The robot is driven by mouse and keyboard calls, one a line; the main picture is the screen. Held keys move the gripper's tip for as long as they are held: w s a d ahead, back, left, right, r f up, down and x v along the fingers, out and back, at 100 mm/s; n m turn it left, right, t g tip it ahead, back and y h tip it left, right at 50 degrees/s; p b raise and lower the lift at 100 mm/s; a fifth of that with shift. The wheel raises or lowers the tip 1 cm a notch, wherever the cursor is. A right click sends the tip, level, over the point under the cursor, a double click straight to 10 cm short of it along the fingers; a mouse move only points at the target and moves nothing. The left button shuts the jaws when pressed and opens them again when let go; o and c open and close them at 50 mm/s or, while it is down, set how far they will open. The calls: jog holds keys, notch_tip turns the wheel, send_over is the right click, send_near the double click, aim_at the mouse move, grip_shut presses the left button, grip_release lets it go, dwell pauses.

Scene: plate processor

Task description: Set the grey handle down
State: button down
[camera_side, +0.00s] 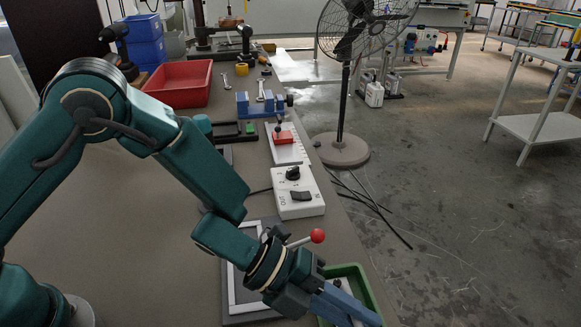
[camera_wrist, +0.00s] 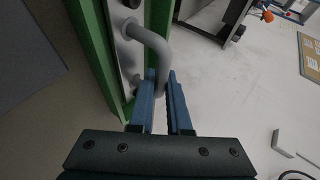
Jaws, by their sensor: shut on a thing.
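The grey handle (camera_wrist: 152,45) is a curved bar on a pale metal plate (camera_wrist: 122,52) in the wrist view. My gripper (camera_wrist: 163,80) has blue fingers, shut on the handle's near end. The green tray (camera_wrist: 92,32) has its walls on both sides of the plate. In the side view my gripper (camera_side: 345,306) is low at the bottom right, over the green tray (camera_side: 374,292). My fingers hide much of the tray's inside there. I cannot tell whether the plate rests on the tray floor.
A framed pad (camera_side: 238,295) and a red-ball lever (camera_side: 317,236) are just left of my gripper. A white switch box (camera_side: 298,203) stands behind. The table's right edge is close, with floor beyond. A red bin (camera_side: 182,85) and a fan (camera_side: 345,100) are farther back.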

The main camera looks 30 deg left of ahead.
jog(key=shift+f, duration=0.15)
jog(key=c, duration=0.9)
grip_release()
jog(key=shift+o, duration=0.2)
